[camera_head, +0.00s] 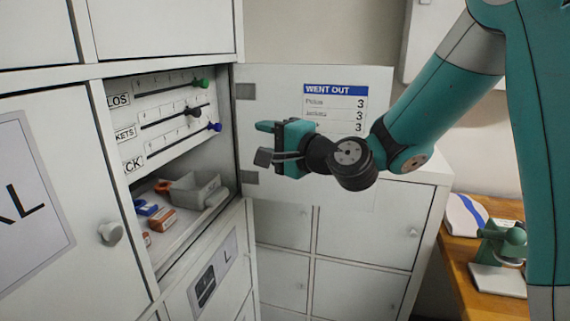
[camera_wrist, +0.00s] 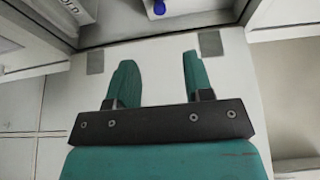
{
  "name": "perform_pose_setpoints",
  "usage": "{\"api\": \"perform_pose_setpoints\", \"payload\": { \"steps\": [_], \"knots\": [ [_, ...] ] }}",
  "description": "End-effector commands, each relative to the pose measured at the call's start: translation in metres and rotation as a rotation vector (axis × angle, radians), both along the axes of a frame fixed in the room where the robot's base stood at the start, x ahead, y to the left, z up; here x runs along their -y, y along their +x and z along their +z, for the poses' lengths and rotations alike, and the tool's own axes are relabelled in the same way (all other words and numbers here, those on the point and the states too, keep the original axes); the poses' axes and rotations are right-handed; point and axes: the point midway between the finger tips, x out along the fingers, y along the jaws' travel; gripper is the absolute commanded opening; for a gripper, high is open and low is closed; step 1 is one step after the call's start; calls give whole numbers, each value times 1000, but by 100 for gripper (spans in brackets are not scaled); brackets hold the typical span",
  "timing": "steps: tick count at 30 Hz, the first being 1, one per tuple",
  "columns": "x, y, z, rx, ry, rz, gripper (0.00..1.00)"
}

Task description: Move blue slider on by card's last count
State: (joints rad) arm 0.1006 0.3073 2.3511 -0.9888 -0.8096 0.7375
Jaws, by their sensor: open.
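The blue slider (camera_head: 216,127) is at the right end of the lowest of three slotted rails inside the open cabinet. Its rail label is partly hidden and ends in "CK". The blue knob also shows at the top of the wrist view (camera_wrist: 159,7). The card (camera_head: 335,108), headed "WENT OUT", is on the inside of the open door; its rows read "Polos 3", "Jackets 3" and a last row ending in 3, whose name is hidden behind my arm. My gripper (camera_head: 264,142) is open and empty, in front of the door and right of the blue slider, apart from it.
A green slider (camera_head: 204,84) and a black slider (camera_head: 194,111) sit on the rails above. Below is a shelf with a grey bin (camera_head: 196,190) and small blue and orange boxes (camera_head: 160,219). The open door (camera_head: 270,90) stands behind my gripper. A wooden desk (camera_head: 458,262) is at right.

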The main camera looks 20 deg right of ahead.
Motion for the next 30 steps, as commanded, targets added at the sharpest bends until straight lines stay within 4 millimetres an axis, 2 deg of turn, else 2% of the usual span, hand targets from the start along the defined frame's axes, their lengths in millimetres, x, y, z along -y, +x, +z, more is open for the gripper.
{"api": "perform_pose_setpoints", "payload": {
  "steps": [3, 9, 24, 27, 30],
  "knots": [
    [12, -19, -4, 2, -1, -4, 47],
    [21, -36, -1, 1, 0, -2, 47],
    [21, -38, 0, 0, -1, 1, 47],
    [11, -44, -1, -2, -45, 39, 47],
    [-16, -64, -10, -13, -195, 162, 47]
  ]
}}
